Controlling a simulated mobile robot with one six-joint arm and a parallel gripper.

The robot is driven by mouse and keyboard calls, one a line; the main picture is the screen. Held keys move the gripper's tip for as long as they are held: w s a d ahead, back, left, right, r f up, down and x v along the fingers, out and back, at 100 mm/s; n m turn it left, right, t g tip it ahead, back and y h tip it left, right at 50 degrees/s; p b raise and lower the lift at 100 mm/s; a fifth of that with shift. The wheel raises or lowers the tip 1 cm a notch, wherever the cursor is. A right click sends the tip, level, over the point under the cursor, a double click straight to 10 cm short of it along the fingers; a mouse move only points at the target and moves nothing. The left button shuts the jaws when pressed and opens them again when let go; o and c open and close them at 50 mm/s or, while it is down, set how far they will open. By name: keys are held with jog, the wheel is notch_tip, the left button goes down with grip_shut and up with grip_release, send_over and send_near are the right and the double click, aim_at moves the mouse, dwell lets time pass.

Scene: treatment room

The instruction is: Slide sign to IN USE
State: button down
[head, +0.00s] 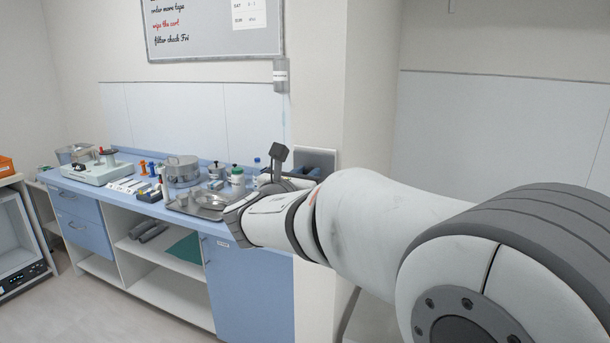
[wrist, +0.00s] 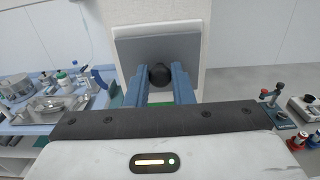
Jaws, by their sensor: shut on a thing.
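The sign (wrist: 128,48) is a grey plate on the face of a pale pillar. It fills the upper middle of the wrist view, and its lettering cannot be read. A dark round knob (wrist: 160,74) stands out from its lower middle. My gripper (wrist: 160,82) has its two blue fingers on either side of this knob and is shut on it. A bit of green shows low between the fingers.
A blue counter (head: 235,285) runs left of the pillar (head: 318,90), with a steel tray (head: 190,208), a pot (head: 182,168) and bottles on it. A whiteboard (head: 215,30) hangs above. At the right of the wrist view stand several small items.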

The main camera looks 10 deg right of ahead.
notch_tip(320, 180, down, 9)
jog(key=b, duration=0.7)
jog(key=shift+f, duration=0.15)
jog(key=c, duration=1.3)
grip_release()
jog(key=b+v, duration=0.1)
jog(key=v, duration=0.7)
jog(key=shift+w, duration=0.1)
